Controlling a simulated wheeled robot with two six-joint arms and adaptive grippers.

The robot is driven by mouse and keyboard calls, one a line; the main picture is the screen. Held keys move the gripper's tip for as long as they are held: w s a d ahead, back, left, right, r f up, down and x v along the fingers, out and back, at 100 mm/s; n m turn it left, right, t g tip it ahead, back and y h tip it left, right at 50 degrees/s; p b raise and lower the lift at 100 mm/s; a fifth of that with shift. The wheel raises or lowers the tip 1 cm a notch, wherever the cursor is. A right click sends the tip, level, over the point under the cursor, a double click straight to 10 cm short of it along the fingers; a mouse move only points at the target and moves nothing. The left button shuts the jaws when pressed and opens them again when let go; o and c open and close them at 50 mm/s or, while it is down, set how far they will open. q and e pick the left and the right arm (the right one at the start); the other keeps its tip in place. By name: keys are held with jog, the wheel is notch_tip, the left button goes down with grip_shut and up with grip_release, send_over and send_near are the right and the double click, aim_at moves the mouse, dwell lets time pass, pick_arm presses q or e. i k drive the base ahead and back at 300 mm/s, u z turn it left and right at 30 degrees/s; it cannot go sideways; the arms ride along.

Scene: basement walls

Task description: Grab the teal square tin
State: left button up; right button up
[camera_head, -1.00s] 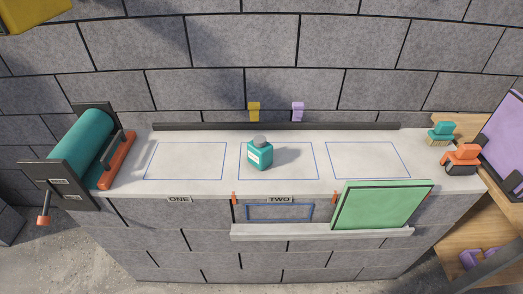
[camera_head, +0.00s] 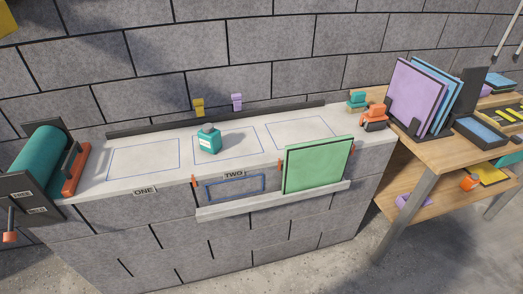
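A teal square tin (camera_head: 208,142) with a grey cap and a white label on its front stands upright on the pale counter top (camera_head: 105,186). It is inside the middle of the blue outlined rectangles, above the label TWO (camera_head: 234,175). Nothing touches it. Neither of my grippers is in view.
A green panel (camera_head: 317,165) leans on the front ledge (camera_head: 273,202). A teal roller machine (camera_head: 40,158) stands at the left end. Teal (camera_head: 357,102) and orange (camera_head: 374,118) blocks sit at the right end. A wooden table (camera_head: 440,150) holds purple and blue panels.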

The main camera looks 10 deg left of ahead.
aim_at(211, 143)
jog(key=z, duration=0.6)
jog(key=i, duration=0.8)
jog(key=u, duration=0.25)
